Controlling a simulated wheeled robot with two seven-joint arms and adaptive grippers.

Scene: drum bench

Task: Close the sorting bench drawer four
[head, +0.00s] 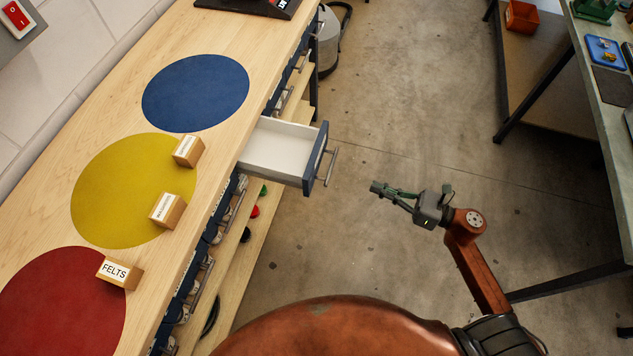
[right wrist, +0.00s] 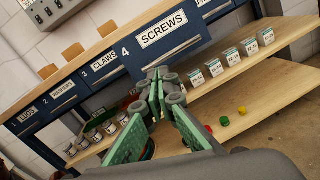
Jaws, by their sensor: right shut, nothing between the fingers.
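Drawer four (head: 316,158) is pulled out from the side of the sorting bench (head: 215,100) in the head view. Its white inside looks empty, and its blue front carries a metal bar handle. In the right wrist view the drawer front (right wrist: 190,52) bears a "4" and a "SCREWS" label and stands out ahead of the others. My right gripper (head: 376,187) is shut and empty, out in front of the handle and slightly to its right, apart from it in the head view. Its green fingers (right wrist: 157,80) overlap the handle in the wrist view. My left gripper is not in view.
Other drawers, such as CLAWS (right wrist: 103,70), look shut. Wooden blocks, one marked FELTS (head: 120,272), stand by coloured discs on the benchtop. Another table (head: 600,110) stands at right; the floor between is clear.

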